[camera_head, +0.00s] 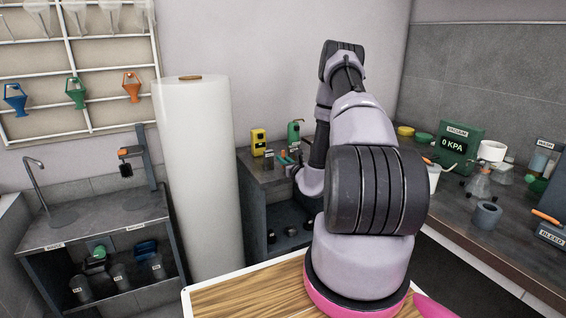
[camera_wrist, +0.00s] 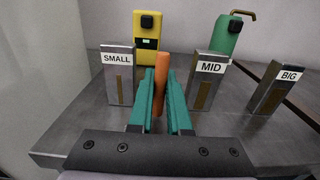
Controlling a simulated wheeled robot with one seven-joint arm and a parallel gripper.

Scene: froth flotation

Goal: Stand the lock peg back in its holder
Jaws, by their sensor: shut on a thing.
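An orange peg (camera_wrist: 162,72), which I take to be the lock peg, stands nearly upright with a slight tilt in the wrist view. My gripper (camera_wrist: 162,88) has its two teal fingers shut on the peg, with its top showing above the fingertips. In the head view my gripper (camera_head: 287,158) is small, over the grey bench beyond my arm. Grey blocks labelled SMALL (camera_wrist: 117,85), MID (camera_wrist: 206,90) and BIG (camera_wrist: 274,98) stand around the peg in the wrist view. I cannot tell which thing is the holder, nor whether the peg's lower end touches anything.
A yellow device (camera_wrist: 150,35) and a green bottle (camera_wrist: 226,36) stand behind the blocks. A white cylinder (camera_head: 197,180) stands left of this bench. A counter (camera_head: 470,210) with a vacuum gauge box (camera_head: 458,146) and flasks is at right. The bench's front edge is near my gripper.

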